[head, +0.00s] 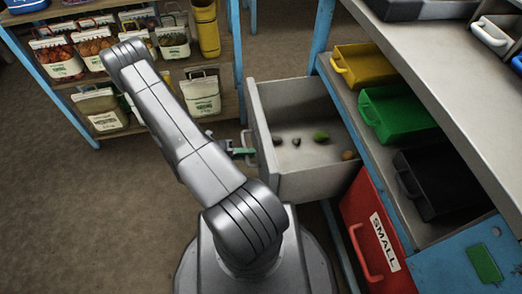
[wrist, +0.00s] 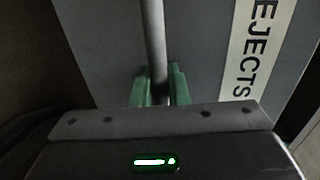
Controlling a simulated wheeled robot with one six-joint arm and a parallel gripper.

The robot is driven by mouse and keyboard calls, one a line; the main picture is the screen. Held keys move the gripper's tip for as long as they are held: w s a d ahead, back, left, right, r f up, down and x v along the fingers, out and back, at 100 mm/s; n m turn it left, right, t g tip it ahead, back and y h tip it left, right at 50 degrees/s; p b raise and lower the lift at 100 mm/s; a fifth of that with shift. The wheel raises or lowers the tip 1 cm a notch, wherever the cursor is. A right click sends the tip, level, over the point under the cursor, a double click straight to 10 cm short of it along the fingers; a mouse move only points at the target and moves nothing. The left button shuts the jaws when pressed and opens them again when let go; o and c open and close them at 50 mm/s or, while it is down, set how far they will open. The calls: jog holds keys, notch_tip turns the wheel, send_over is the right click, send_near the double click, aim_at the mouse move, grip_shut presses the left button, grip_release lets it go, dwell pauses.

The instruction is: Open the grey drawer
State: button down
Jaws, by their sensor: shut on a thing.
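The grey drawer (head: 297,183) is pulled out from under the bench in the head view, and its inside shows several small things, one of them green. In the wrist view its grey front (wrist: 200,50) carries a white label (wrist: 255,45) reading "EJECTS", the rest cut off. My gripper (wrist: 160,88) has its green fingers on either side of the grey bar handle (wrist: 153,40), shut on it. In the head view my gripper (head: 243,152) is at the drawer's front, partly hidden by my arm.
A red drawer (head: 372,235) labelled "SMALL" is below right. Yellow (head: 365,65), green (head: 398,112) and black (head: 440,180) bins stand on the bench shelf. A shelf (head: 150,80) with several bags is at upper left. The floor (head: 80,220) at left is clear.

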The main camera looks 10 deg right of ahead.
jog(key=shift+f+v, duration=0.25)
jog(key=shift+v, duration=1)
jog(key=c, duration=1.5)
grip_release()
jog(key=p+v, duration=0.2)
jog(key=v, duration=1.2)
jog(key=shift+s+d+f, duration=0.1)
jog(key=shift+d, duration=0.05)
jog(key=b+x, duration=0.2)
jog(key=x, duration=1.2)
